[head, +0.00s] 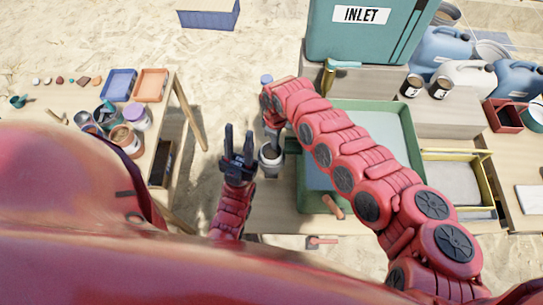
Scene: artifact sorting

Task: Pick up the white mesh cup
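A small white cup (270,165) with a dark inside stands near the left edge of the middle table. Any mesh in it is too small to make out. My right gripper (274,142) points down at the cup's rim from above. Its fingertips are small and dark, and I cannot tell whether they touch or grip the cup. My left gripper (238,142) is open and empty just left of the cup, with its two dark fingers spread and pointing away from me.
A green tray (411,140) lies right of the cup, partly behind my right arm. A teal INLET box (340,45) stands behind. A left table holds a blue tray (118,84), an orange tray (151,84) and several jars. Sand separates the tables.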

